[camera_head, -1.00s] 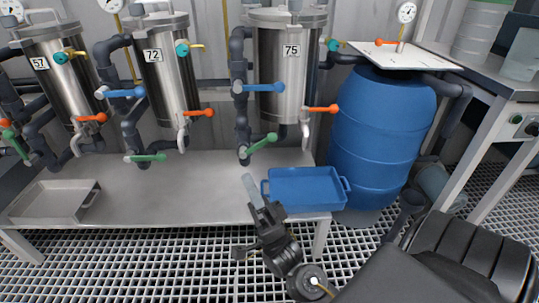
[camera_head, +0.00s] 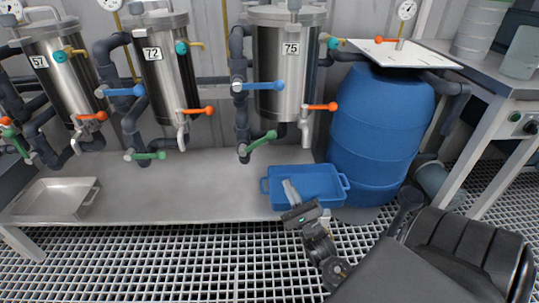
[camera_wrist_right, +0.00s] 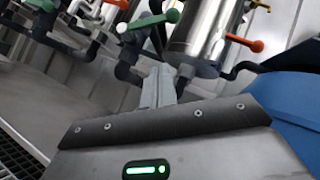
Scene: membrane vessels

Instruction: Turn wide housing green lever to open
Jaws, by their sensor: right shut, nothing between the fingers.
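The widest steel housing (camera_head: 290,75), labelled 75, hangs at the right of the row in the head view. Its green lever (camera_head: 262,141) sits on the dark pipe at the housing's lower left and slants up to the right. The lever also shows in the right wrist view (camera_wrist_right: 150,21), beyond the fingers. My right gripper (camera_head: 288,186) is shut and empty, below and a little right of the lever, in front of the blue tray, apart from the lever. It also shows in the right wrist view (camera_wrist_right: 158,88). My left gripper is out of view.
A blue lever (camera_head: 258,86) and an orange lever (camera_head: 321,107) sit near the green one. A blue tray (camera_head: 335,190) lies on the steel bench (camera_head: 150,195). A blue barrel (camera_head: 380,130) stands at the right. Narrower housings (camera_head: 165,70) hang left.

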